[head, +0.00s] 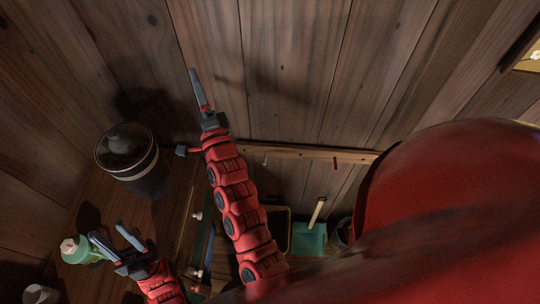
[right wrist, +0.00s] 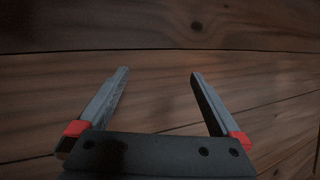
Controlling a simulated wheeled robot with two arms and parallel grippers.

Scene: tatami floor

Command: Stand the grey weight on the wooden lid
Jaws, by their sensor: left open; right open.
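A dark round crock (head: 148,180) with a pale band stands on the wooden surface at the left in the head view. A rounded grey thing (head: 124,139), perhaps the grey weight, shows at its top. I cannot clearly make out the wooden lid in the shadow there. My left gripper (head: 106,230) is open, below the crock in the picture, its fingers close to a green bottle; I cannot tell if they touch. My right gripper (head: 196,82) is open and raised up and right of the crock, apart from it. In the right wrist view (right wrist: 159,73) its jaws are empty before wooden planks.
The green bottle (head: 76,249) with a pale top stands at lower left, near a grey cup (head: 41,294). A wooden rail (head: 310,153) with small pegs runs along the plank wall. A teal dustpan-like thing (head: 308,240) lies below it. A large red shape fills the right.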

